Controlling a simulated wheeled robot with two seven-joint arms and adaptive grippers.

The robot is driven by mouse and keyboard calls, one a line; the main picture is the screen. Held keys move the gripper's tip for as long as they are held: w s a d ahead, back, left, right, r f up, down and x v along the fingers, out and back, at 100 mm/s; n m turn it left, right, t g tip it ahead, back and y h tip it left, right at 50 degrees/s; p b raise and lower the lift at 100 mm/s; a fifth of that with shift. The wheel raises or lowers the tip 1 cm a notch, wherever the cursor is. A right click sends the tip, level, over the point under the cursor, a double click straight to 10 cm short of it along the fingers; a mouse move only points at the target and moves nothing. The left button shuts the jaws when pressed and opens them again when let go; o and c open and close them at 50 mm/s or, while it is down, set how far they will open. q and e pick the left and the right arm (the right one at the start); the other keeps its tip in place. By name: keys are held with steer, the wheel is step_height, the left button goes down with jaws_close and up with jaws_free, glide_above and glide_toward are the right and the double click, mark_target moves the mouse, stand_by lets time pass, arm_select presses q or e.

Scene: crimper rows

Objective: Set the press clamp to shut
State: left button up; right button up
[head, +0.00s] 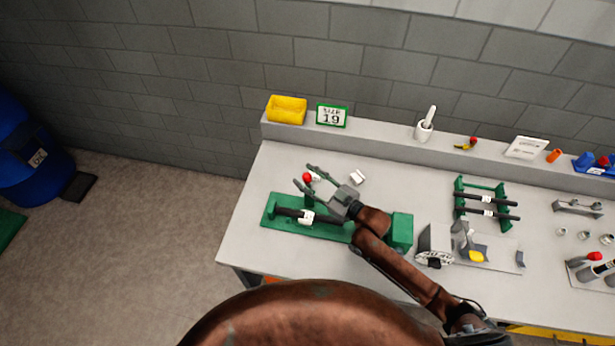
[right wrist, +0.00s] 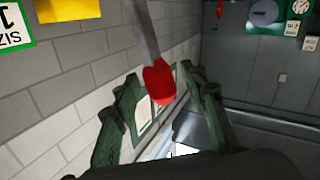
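A green press base (head: 273,212) lies at the left of the grey bench, with a dark bar carrying a white label (head: 306,217) along it and a green block (head: 402,230) at its right end. A red knob (head: 307,178), seemingly the press clamp's handle end, shows above the base; most of its lever is hidden by my arm. My right gripper (head: 303,174) is open, with its fingers spread around the knob. In the right wrist view the red knob (right wrist: 159,83) on a grey rod shows between the two green fingers, with gaps on both sides. My left gripper is not in view.
A white fitting (head: 357,177) lies just behind the gripper. A green rack with dark bars (head: 487,208) and a grey device with a yellow part (head: 435,245) stand to the right. The back ledge holds a yellow bin (head: 286,109) and a size 19 sign (head: 331,116).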

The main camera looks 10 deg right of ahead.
steer(key=c, duration=0.8)
jaws_close()
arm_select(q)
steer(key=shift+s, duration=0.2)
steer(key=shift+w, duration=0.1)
